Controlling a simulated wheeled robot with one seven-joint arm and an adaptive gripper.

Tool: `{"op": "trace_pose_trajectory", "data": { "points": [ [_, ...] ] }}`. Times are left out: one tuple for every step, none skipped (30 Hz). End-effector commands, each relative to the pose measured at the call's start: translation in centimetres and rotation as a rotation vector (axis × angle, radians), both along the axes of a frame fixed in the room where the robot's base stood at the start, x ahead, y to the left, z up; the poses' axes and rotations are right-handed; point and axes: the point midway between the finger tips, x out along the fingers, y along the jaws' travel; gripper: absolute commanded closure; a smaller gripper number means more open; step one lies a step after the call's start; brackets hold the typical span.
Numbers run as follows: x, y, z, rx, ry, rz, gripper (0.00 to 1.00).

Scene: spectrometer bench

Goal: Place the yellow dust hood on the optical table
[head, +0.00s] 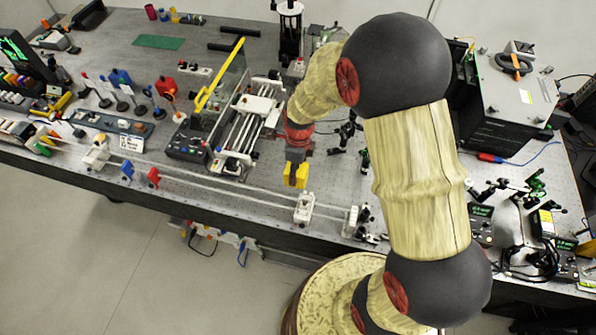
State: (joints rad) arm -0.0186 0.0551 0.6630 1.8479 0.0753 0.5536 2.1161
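A clear panel with a yellow bar along its top edge (219,75) stands slanted on the left-centre of the optical table (130,62), behind a dark instrument box. It is the yellow-edged piece that best fits the dust hood, but I cannot be sure. My gripper (296,178) points down near the table's front edge, to the right of the panel and apart from it. Its lower end shows yellow. I cannot tell whether that yellow is its fingertips or something held. The gap between the fingers is too small to read.
A white rail assembly (248,122) stands between the panel and my gripper. A long rail with white mounts (305,207) runs along the front edge. A dark box (515,95) stands at the right. Bare tabletop shows at the back left around a green mat (158,42).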

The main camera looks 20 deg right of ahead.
Motion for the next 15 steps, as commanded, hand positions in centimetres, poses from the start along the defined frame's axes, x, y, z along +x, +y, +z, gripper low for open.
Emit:
{"op": "trace_pose_trajectory", "data": {
  "points": [
    [0.7,-0.3,-1.0,0.001,0.005,-0.002,0.78],
    [1.1,-0.4,-1.6,0.0,0.005,-0.001,0.78],
    [1.7,-0.5,-2.3,0.0,0.004,-0.001,0.78],
    [2.1,-0.6,-2.8,0.0,0.004,-0.001,0.78],
    [2.5,-0.7,-3.2,0.0,0.004,0.0,0.78],
    [2.9,-0.9,-3.8,0.0,0.004,0.0,0.78],
    [3.2,-1.0,-4.1,0.0,0.004,-0.001,0.78],
    [3.5,-1.1,-4.5,-0.001,0.003,-0.001,0.78],
    [3.8,-1.1,-4.8,0.0,0.002,-0.001,0.78],
    [4.0,-1.2,-5.0,0.0,0.001,-0.001,0.78],
    [4.1,-1.2,-5.1,0.0,0.001,0.0,0.78],
    [4.3,-1.2,-5.3,0.0,0.001,0.0,0.78],
    [4.4,-1.3,-5.4,0.001,0.001,0.0,0.78],
    [4.4,-1.3,-5.5,0.0,0.0,0.0,0.78],
    [4.6,-1.3,-5.6,0.0,0.0,0.0,0.78]
  ]
}}
